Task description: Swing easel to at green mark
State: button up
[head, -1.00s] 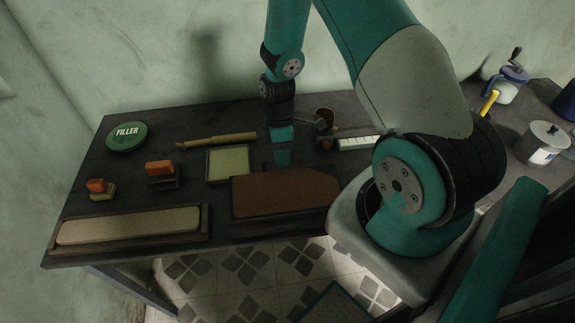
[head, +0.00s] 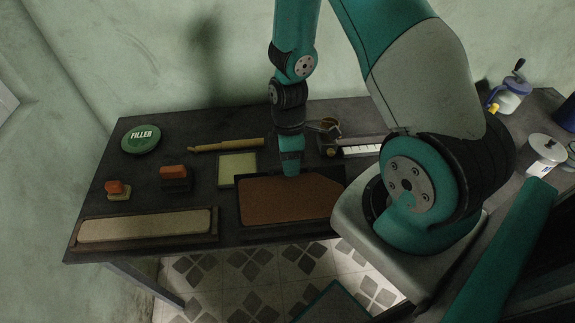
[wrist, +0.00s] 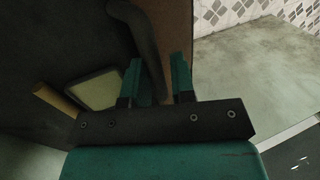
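A brown board (head: 285,203) lies on a dark backing at the table's front middle. The wrist view shows part of a brown surface (wrist: 172,25) with a dark, bent bar (wrist: 146,40) beside it. My gripper (wrist: 155,80) has its two teal fingers apart, and the bar runs down between them; I cannot tell if they touch it. In the head view my gripper (head: 290,172) is over the board's back edge. I cannot tell for sure which part is the easel. No clear green mark shows; a pale green square pad (head: 237,168) lies left of my gripper.
On the dark table (head: 100,225) are a green filler tin (head: 141,139), orange-topped blocks (head: 174,172), a long beige board (head: 145,225) and a yellowish stick (head: 228,145). A white pot (head: 541,154) stands far right.

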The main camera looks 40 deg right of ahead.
jog(key=shift+o, duration=1.2)
jog(key=shift+w, duration=0.1)
jog(key=shift+d, duration=0.1)
jog(key=p+v, duration=0.5)
jog(key=v, duration=0.2)
jog(key=shift+p, duration=0.3)
